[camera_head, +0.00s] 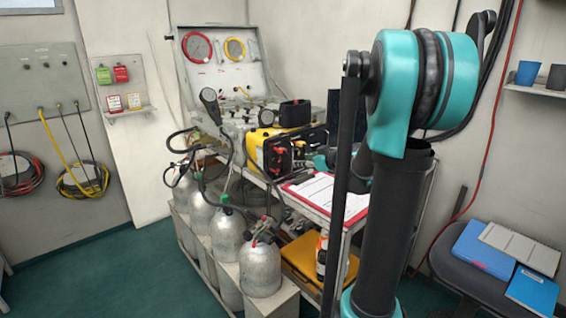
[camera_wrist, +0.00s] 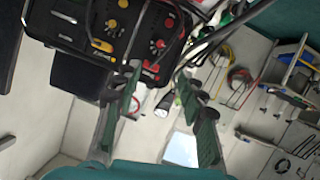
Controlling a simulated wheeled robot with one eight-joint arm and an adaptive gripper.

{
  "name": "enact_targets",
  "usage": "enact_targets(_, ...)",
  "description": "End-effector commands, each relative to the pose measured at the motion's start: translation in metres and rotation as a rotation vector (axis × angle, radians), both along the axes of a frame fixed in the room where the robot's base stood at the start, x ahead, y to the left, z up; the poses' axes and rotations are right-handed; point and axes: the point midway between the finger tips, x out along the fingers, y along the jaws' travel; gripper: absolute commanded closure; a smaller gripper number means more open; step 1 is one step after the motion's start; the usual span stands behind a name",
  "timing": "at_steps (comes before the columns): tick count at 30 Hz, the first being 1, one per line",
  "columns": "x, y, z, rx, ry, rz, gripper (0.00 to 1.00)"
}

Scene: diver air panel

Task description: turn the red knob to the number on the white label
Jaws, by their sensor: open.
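A yellow and black unit (camera_head: 283,150) stands on the cart in the head view, with small red parts on its dark front. In the wrist view its black panel (camera_wrist: 138,40) is upper left and tilted. It carries a red knob (camera_wrist: 159,44), another red knob (camera_wrist: 168,22) and yellow ones (camera_wrist: 110,24). I cannot tell which red knob the task means, and no number on a white label is readable. My gripper (camera_wrist: 160,76) is open, its two green-padded fingers apart and pointing at the panel's lower edge. In the head view my arm hides part of this area.
A clipboard (camera_head: 322,193) lies on the cart beside the unit. Grey cylinders (camera_head: 228,232) with hoses stand before the cart. A chair with folders (camera_head: 484,248) is at right. Green floor (camera_head: 135,265) is clear at left.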

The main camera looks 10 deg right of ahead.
Motion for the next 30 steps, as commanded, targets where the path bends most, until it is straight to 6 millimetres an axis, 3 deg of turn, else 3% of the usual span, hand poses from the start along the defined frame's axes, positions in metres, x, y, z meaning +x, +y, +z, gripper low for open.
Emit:
enact_targets(18, 0.094, 0.049, -0.043, 0.0, 0.001, 0.003, 0.59)
enact_targets(24, 0.116, 0.06, -0.053, -0.001, 0.001, 0.002, 0.59)
enact_targets(30, 0.125, 0.064, -0.057, 0.001, 0.002, 0.0, 0.59)
